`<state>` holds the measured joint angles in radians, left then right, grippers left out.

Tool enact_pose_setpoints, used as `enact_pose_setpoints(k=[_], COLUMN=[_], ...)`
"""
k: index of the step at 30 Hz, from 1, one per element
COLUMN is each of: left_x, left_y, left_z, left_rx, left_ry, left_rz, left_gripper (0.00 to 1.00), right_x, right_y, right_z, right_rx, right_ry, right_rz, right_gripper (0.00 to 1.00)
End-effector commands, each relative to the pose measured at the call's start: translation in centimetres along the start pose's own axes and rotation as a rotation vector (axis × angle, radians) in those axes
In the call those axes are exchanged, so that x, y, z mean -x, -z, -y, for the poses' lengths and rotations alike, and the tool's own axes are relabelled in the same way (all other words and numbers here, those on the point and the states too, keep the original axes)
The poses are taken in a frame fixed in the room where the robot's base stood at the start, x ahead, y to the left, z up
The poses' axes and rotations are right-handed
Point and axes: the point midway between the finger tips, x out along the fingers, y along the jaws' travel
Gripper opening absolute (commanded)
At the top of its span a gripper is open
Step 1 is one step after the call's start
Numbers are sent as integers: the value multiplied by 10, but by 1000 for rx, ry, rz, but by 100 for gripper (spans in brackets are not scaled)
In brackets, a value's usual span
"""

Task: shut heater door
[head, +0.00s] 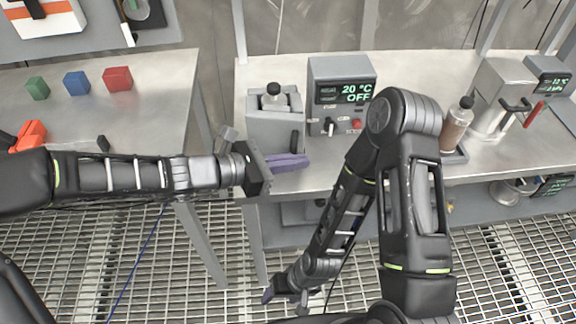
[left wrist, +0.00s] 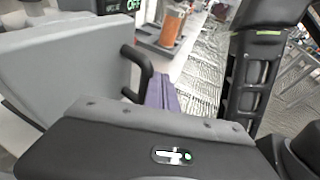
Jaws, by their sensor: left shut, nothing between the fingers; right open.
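The heater is a grey box (head: 275,107) on the steel bench, joined to a control unit (head: 342,92) whose display reads 20 °C OFF. A bottle (head: 274,97) stands inside it. The door (head: 270,137) is the grey front panel with a black handle (head: 294,141); both also show in the left wrist view, the door (left wrist: 65,60) and the handle (left wrist: 139,72). I cannot tell if the door is fully shut. My left gripper (head: 300,161) is shut and empty, its purple fingers just below the handle; contact is unclear. My right gripper (head: 276,295) is open, low over the grating.
A brown bottle (head: 457,124) and a steel device (head: 503,94) stand at the right of the bench. Green, blue and red blocks (head: 117,79) sit on the left table (head: 150,105). A gap separates the tables. My right arm crosses before the bench.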

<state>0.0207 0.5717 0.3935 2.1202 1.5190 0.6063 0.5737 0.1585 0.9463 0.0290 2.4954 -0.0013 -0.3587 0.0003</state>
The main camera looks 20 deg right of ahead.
Motion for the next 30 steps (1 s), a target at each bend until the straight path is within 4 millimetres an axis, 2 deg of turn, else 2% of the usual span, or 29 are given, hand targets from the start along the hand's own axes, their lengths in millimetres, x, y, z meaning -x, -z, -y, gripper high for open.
enact_pose_setpoints(k=[30], left_x=[-7], left_y=[-2], left_z=[-4], left_rx=[-1], left_ry=[1], left_rz=[0], left_gripper=[0], right_x=[-2], right_y=[0], right_z=[-1], right_rx=[0], right_ry=[0], right_rz=[0], right_gripper=[63])
